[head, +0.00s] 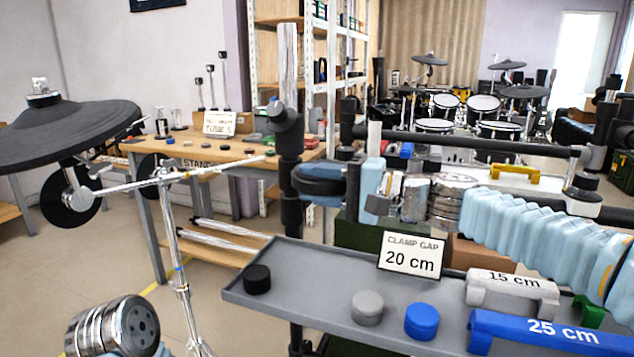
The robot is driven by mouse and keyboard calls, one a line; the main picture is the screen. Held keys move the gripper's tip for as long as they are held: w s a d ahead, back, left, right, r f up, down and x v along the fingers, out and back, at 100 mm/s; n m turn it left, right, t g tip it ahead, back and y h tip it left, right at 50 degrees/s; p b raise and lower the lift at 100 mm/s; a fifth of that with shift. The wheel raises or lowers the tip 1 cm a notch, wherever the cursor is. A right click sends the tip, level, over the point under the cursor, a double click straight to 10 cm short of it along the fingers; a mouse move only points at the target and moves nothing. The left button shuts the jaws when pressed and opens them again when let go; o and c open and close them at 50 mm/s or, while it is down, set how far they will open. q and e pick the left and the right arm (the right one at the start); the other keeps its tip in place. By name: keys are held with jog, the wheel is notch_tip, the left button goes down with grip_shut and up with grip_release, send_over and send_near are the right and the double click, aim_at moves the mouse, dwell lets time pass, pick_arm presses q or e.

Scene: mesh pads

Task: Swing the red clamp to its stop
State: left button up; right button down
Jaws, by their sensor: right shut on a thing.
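No clearly red clamp shows in the head view. A dark blue clamp (320,181) sits around the upright dark post (290,150) and reaches right to my right gripper.
A grey tray (300,287) in front holds black (257,279), grey (367,308) and blue (421,321) knobs, a 20 cm sign (411,256), a white 15 cm piece (513,283) and a blue 25 cm piece (548,335). A black cymbal pad (65,132) stands left. A dark bar (470,143) crosses behind my right gripper.

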jog(key=shift+w+d+r, duration=0.1)
jog(key=shift+d+r, duration=0.05)
jog(key=shift+r, duration=0.15)
jog(key=c, duration=1.1)
grip_release()
jog(key=shift+o, duration=1.4)
jog(key=shift+f, duration=0.1)
jog(key=b+v, duration=0.2)
jog(key=v, duration=1.1)
jog(key=shift+d, duration=0.3)
